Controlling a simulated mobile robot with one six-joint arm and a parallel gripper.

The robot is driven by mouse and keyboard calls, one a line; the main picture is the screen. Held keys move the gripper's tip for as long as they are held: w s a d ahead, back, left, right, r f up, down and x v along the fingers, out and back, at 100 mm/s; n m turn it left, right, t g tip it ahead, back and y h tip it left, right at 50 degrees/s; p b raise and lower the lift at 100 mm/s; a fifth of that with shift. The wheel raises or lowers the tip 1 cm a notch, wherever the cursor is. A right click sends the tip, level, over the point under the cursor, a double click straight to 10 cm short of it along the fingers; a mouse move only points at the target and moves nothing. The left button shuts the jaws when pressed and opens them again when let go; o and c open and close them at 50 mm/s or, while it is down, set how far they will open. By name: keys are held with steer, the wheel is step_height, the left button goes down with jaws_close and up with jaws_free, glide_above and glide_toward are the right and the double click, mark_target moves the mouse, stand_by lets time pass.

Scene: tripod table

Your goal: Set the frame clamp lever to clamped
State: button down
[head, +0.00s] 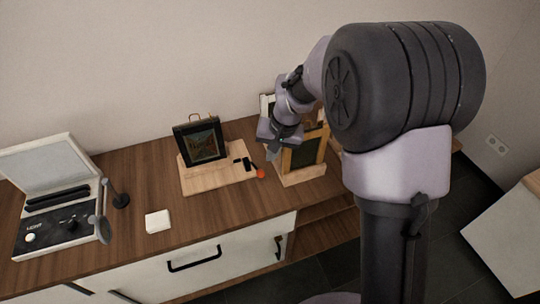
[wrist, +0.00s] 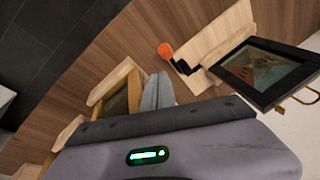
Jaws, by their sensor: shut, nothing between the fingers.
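The picture frame (head: 199,141), dark with a small painting, stands upright on a pale wooden board (head: 205,180). The frame shows at the right in the wrist view (wrist: 262,72). The clamp lever is black with an orange-red knob (head: 260,173); its knob also shows in the wrist view (wrist: 166,50). The lever sticks out past the board's edge from black clamp parts (head: 247,164) beside the frame. My gripper (head: 273,152) is shut and empty, to the right of the knob and apart from it. Its grey fingers show in the wrist view (wrist: 158,90).
A second wooden stand (head: 303,174) with a wood-framed dark panel is close to my gripper on the right. At left are an open-lidded device (head: 55,225), a small stand with a round disc (head: 121,200) and a white block (head: 157,221).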

steer(key=s+d+r+p, duration=0.2)
steer(key=s+d+r, duration=0.1)
steer(key=s+r, duration=0.3)
steer(key=shift+s, duration=0.35)
